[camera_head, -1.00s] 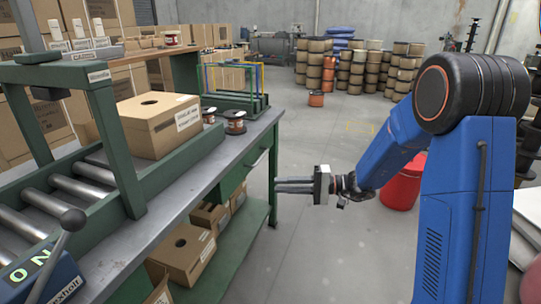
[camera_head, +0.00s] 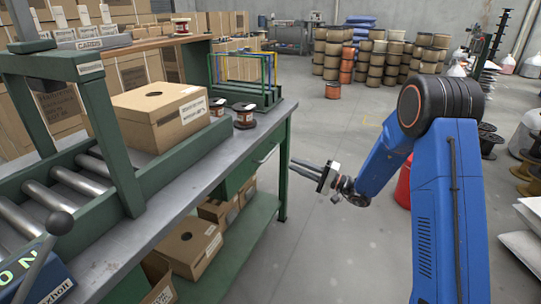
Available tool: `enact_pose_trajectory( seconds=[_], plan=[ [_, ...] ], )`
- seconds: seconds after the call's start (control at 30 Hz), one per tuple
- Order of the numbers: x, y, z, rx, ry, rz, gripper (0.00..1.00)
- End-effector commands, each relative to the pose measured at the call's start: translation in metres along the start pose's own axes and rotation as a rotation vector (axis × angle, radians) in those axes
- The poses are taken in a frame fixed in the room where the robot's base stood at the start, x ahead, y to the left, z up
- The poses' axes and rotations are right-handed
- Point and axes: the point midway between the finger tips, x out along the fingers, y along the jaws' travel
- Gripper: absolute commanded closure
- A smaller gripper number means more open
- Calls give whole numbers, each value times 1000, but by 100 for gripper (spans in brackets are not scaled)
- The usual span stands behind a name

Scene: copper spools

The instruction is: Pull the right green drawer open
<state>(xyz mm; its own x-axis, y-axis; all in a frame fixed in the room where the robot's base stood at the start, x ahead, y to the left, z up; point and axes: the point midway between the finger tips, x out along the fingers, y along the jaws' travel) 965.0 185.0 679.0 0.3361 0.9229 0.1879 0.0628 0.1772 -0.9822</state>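The green workbench (camera_head: 281,108) stands on the left. Under its top, at the right end, the right green drawer (camera_head: 262,160) shows a thin light handle (camera_head: 267,154) on its front. It looks closed. A second green drawer front (camera_head: 229,186) lies to its left. My gripper (camera_head: 291,167) is to the right of the bench, at about drawer height in the picture. Its two parallel fingers point left toward the bench with a gap between them. It is empty and appears apart from the handle.
Cardboard boxes (camera_head: 190,247) sit on the lower shelf (camera_head: 255,222). A labelled carton (camera_head: 165,117) and small copper spools (camera_head: 245,118) are on the bench. A red bucket (camera_head: 402,185) stands behind my arm.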

Motion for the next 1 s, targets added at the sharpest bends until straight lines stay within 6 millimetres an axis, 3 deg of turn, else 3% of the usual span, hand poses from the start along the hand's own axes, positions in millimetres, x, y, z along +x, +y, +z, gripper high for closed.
enact_pose_trajectory(
  seconds=[0.4,0.6,1.0],
  plan=[
    [76,0,1,-1,-3,1,82],
    [103,0,0,-1,-2,1,82],
    [120,0,0,0,-1,1,82]
  ],
)
